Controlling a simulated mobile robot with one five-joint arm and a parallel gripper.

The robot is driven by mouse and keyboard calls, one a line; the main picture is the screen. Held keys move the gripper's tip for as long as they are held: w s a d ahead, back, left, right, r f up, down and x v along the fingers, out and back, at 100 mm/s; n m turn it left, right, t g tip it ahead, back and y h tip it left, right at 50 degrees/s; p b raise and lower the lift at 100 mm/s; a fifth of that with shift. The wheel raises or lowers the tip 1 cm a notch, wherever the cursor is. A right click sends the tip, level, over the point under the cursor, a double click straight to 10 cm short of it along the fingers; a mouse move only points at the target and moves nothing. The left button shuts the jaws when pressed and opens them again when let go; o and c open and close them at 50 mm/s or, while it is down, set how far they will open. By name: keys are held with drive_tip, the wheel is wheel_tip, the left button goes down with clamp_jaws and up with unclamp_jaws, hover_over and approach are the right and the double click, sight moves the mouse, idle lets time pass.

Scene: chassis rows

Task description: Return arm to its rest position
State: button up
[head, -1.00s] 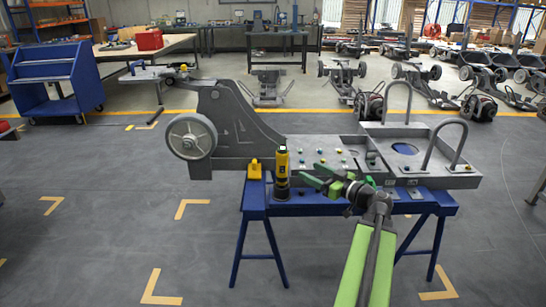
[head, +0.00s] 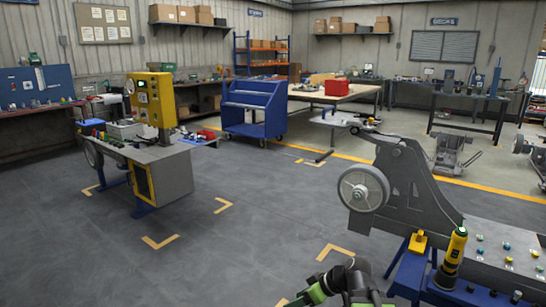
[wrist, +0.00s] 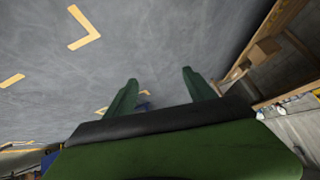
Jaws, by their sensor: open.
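My gripper shows in the wrist view (wrist: 158,97) with its two green fingers spread apart and nothing between them. In the head view my green and black gripper end shows at the bottom edge, partly cut off by the frame. It is left of the grey chassis (head: 405,175) and apart from it. The chassis has a large wheel and rests on a blue stand (head: 412,270). A yellow and black tool (head: 453,252) stands upright on the stand beside the chassis.
A workstation with a yellow control box (head: 152,102) stands at the left. A blue cart (head: 254,108) and a table with a red box (head: 337,87) are at the back. The grey floor (head: 270,215) between workstation and chassis is clear, with yellow corner marks.

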drive_tip(key=s+d+f+m+g+h, duration=0.3)
drive_tip(key=s+d+f+m+h, duration=0.3)
drive_tip(key=d+m+h, duration=0.25)
wheel_tip(320, 180, up, 27)
drive_tip(key=m+p, duration=0.1)
drive_tip(key=p, duration=2.5)
drive_tip(key=shift+s+d+f+y+p, duration=0.2)
drive_tip(key=shift+y+p, duration=0.1)
drive_tip(key=shift+y, duration=0.05)
drive_tip(key=shift+f, duration=0.1)
